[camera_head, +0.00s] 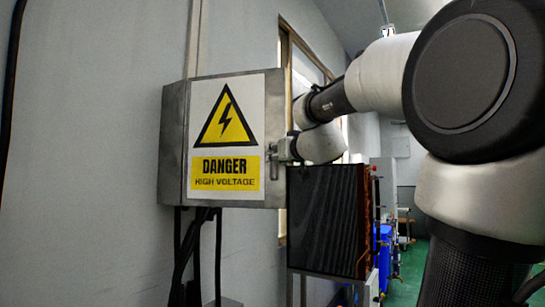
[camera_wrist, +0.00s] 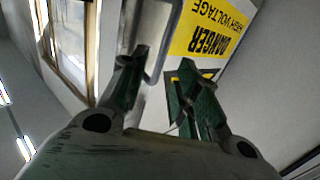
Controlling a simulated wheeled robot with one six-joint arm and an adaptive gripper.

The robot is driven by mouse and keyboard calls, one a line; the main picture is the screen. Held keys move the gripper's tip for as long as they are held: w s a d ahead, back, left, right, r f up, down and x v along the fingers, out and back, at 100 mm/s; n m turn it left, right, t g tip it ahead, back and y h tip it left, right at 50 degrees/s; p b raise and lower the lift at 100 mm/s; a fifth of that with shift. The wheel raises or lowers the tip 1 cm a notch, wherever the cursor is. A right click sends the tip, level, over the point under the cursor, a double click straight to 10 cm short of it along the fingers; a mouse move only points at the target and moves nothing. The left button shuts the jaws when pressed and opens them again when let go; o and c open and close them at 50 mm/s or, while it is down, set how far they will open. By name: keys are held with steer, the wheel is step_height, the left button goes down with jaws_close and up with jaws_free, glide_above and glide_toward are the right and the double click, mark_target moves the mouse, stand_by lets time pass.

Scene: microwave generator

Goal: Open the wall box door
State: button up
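The grey metal wall box (camera_head: 173,145) hangs on the left wall. Its door (camera_head: 273,100) carries a yellow and black "DANGER HIGH VOLTAGE" sign (camera_head: 226,180), also in the wrist view (camera_wrist: 215,35). I see no clear gap at the door's edge. My gripper (camera_head: 284,151) is at the door's right edge; the contact there is too small to make out. In the wrist view, my gripper's two fingers (camera_wrist: 157,85) are apart. A bent metal handle (camera_wrist: 165,50) reaches down between them, with no clear grip on it.
A dark ribbed panel unit (camera_head: 325,220) stands just below and right of the box. Black cables (camera_head: 195,250) hang under the box. A window (camera_head: 303,60) is behind my arm. Blue containers (camera_head: 384,250) and green floor (camera_head: 410,270) lie farther back.

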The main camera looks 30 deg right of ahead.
steer(key=s, duration=0.6)
steer(key=shift+s+a, duration=0.35)
steer(key=shift+a, duration=0.1)
